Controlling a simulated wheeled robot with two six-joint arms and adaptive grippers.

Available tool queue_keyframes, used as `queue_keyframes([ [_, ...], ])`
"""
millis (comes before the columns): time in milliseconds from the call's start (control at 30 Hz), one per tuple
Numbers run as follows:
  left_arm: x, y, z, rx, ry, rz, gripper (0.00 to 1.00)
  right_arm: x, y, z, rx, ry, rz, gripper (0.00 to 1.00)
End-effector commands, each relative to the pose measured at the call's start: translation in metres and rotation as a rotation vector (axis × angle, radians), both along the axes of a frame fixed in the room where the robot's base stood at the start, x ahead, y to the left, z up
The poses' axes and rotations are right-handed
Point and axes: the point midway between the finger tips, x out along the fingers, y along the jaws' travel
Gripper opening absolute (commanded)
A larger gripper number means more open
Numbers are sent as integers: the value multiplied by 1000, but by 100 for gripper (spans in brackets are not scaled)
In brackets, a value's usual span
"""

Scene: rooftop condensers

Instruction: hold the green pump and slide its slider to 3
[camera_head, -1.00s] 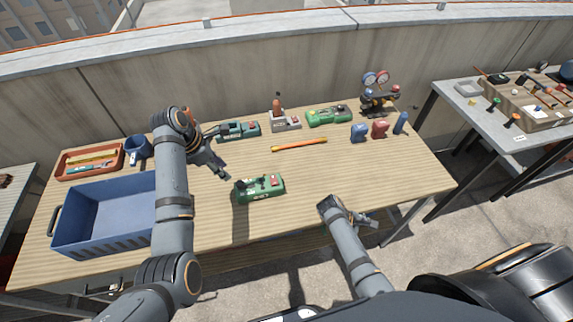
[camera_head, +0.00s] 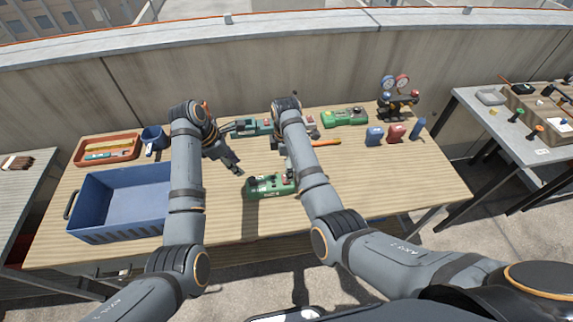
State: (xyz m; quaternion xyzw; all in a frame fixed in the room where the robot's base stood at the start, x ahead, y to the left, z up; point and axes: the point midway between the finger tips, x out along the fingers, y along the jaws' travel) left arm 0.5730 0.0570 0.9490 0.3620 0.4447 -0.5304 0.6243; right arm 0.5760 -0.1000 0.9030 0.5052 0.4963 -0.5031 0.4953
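A green pump-like device (camera_head: 262,187) with dark and red parts on top lies near the front middle of the table. A second green device (camera_head: 345,117) lies at the back. My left gripper (camera_head: 236,166) points down to the right, above and left of the nearer green device and apart from it. Nothing shows in its grasp, but its finger gap is unclear. My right gripper is mostly hidden behind its own arm, just behind the nearer green device. That arm covers the device's right end. The slider and its numbers are too small to read.
A blue crate (camera_head: 82,222) and an orange tray (camera_head: 84,158) stand at left, with a blue mug (camera_head: 153,134). A teal device (camera_head: 250,127), an orange stick (camera_head: 326,142), gauges (camera_head: 396,85) and small blue and red items (camera_head: 396,132) lie behind. The front right is clear.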

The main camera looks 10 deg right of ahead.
Motion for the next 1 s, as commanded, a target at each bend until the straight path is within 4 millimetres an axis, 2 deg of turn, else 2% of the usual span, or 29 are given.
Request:
queue_keyframes([
  [167,0,0,0,0,0,0,38,-1,-1,-16,-2,4,-2,92],
  [400,0,0,0,0,0,0,38,-1,-1,-65,-4,6,-2,92],
  [600,0,0,0,0,0,0,38,-1,-2,-95,-4,2,-4,92],
  [767,0,0,0,0,0,0,38,-1,-1,-105,-3,2,-5,92],
  [1000,0,0,0,0,0,0,38,-1,-1,-106,-3,1,-5,92],
])
